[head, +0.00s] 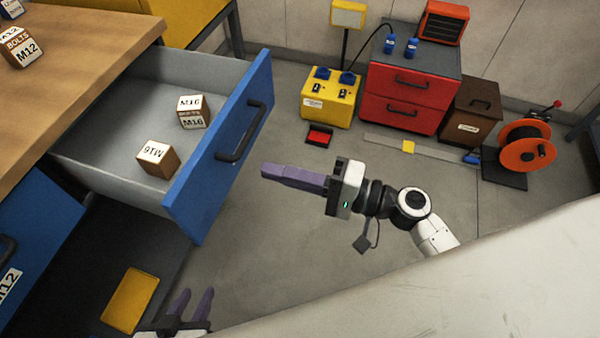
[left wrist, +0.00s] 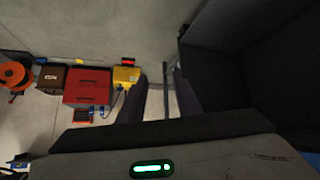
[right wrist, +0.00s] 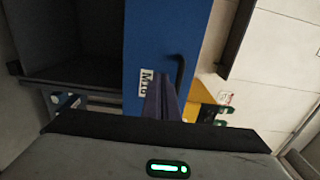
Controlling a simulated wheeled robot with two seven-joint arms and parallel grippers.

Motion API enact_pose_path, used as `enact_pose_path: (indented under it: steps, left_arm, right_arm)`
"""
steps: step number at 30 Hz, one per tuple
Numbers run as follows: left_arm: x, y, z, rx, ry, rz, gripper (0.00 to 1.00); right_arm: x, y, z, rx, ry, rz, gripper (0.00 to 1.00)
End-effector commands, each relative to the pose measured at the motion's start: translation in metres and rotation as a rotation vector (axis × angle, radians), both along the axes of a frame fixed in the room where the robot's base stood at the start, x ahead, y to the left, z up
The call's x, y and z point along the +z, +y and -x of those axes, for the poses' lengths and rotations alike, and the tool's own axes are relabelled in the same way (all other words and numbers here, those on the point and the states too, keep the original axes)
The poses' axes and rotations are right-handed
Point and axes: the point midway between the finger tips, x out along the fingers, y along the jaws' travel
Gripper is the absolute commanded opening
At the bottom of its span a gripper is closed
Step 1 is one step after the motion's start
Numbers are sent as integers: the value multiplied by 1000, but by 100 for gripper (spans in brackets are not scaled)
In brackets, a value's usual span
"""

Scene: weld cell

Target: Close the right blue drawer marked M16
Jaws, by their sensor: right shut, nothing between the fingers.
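The blue drawer (head: 205,185) stands pulled out from the wooden-topped bench in the head view, with a black bar handle (head: 241,131) on its front. Two small M16 boxes (head: 193,112) (head: 158,159) lie inside it. In the right wrist view its blue front (right wrist: 160,40) carries a white M16 label (right wrist: 145,87) beside the handle (right wrist: 179,72). My right gripper (head: 264,171) is shut and empty, its purple fingers pointing at the drawer front from the right, apart from it. My left gripper (head: 197,298) is open and empty, low at the bottom of the head view.
Another blue drawer front marked M12 (head: 25,255) is at lower left, beside a dark space with a yellow block (head: 130,300). A red cabinet (head: 405,90), yellow box (head: 328,100) and orange reel (head: 525,145) stand at the back.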

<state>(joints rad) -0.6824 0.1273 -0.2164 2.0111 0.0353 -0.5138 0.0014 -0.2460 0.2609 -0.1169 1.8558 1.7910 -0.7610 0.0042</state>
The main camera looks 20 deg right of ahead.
Motion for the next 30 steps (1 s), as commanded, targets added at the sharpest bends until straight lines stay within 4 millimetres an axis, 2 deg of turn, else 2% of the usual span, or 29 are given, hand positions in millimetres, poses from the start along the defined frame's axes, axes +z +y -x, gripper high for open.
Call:
enact_pose_path:
  steps: [6, 12, 30]
  left_arm:
    - [6, 0, 2, 2, 7, 1, 31]
    - [2, 0, 7, 4, 19, 0, 31]
    - [2, 2, 6, 7, 15, 0, 31]
  right_arm:
    - [3, 35, -26, 0, -1, -2, 0]
    - [1, 52, -38, 0, 0, 0, 0]
    - [-1, 56, -43, -9, 0, 1, 0]
